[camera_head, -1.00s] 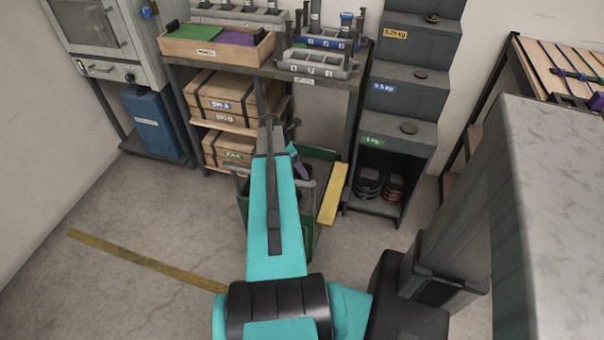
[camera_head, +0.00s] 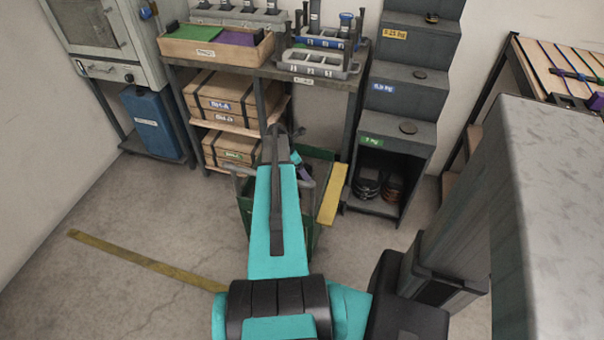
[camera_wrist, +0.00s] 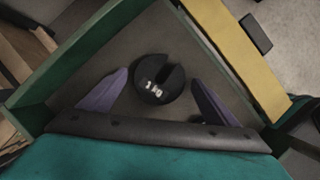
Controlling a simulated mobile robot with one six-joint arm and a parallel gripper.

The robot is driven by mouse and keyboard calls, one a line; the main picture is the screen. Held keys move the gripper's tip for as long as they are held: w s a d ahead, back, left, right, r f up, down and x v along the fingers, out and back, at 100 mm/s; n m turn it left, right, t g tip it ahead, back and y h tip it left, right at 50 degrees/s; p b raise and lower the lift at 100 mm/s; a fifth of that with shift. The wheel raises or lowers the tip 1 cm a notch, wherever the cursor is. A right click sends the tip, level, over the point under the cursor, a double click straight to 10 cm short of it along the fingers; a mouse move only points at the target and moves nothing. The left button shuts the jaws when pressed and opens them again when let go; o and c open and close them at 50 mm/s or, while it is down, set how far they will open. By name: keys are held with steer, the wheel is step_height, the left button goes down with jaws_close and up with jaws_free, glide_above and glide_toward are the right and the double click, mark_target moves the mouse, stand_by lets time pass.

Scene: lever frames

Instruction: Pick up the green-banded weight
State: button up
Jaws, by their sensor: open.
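In the wrist view a dark round weight (camera_wrist: 159,82) with a slot and white "1 kg" lettering lies on the grey floor of a green-walled bin (camera_wrist: 75,62). No green band can be made out on it from here. My gripper (camera_wrist: 160,77) is open, with one purple finger to the left of the weight and one to the right, a visible gap on each side. How high the fingertips are above the weight I cannot tell. In the head view the bin (camera_head: 312,155) stands on the floor below my arm. The weight is hidden there.
A yellow bar (camera_head: 332,194) runs along the bin's right side. The stepped grey weight stand (camera_head: 408,140) is to the right, with dark weights (camera_head: 368,183) in its lower opening. The shelf rack with wooden boxes (camera_head: 220,92) is behind. Open floor lies left.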

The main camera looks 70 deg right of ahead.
stand_by(0.5)
steer(key=c, duration=2)
steer(key=shift+r, duration=0.15)
steer(key=shift+c, duration=0.2)
step_height(320, 180, up, 10)
